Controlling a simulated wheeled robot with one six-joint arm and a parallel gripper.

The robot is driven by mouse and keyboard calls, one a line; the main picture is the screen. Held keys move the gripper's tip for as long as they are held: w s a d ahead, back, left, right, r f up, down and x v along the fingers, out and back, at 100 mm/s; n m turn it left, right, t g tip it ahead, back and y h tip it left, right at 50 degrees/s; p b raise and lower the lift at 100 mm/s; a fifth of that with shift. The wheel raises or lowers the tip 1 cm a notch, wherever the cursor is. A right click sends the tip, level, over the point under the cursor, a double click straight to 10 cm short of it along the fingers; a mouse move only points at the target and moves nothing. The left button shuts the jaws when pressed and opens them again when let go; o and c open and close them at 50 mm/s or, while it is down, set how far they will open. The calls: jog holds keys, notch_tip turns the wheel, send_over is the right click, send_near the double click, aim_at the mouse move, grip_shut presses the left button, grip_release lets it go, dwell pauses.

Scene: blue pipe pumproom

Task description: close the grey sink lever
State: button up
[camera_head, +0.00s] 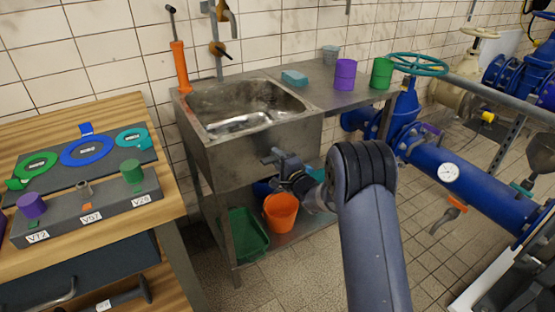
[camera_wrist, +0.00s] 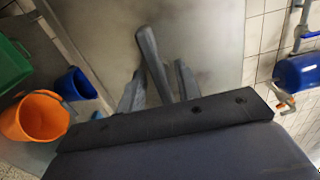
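The grey lever (camera_wrist: 152,55) is a slim bar in front of the sink's metal front panel (camera_wrist: 205,35) in the wrist view. In the head view a small grey piece, which seems to be the lever (camera_head: 272,157), shows at the lower right of the sink front (camera_head: 235,160). My gripper (camera_wrist: 158,70) has its two fingers apart, one on each side of the lever. The lever's lower end is hidden behind the gripper body. I cannot tell whether either finger touches it. In the head view my gripper (camera_head: 284,162) is small and partly hidden by my arm.
Below the sink, an orange bucket (camera_head: 281,212), a green crate (camera_head: 245,233) and a blue container (camera_head: 264,187) stand on the shelf. A wooden bench (camera_head: 100,110) is on the left. Blue pipes (camera_head: 470,182) with valves run on the right.

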jog(key=v, duration=1.1)
jog(key=shift+p, duration=0.3)
jog(key=shift+w+a, duration=0.1)
jog(key=shift+w, duration=0.1)
jog(key=x, duration=1)
jog(key=shift+w+a+b, duration=0.25)
jog(key=shift+b, duration=0.05)
jog(key=shift+s+d, duration=0.1)
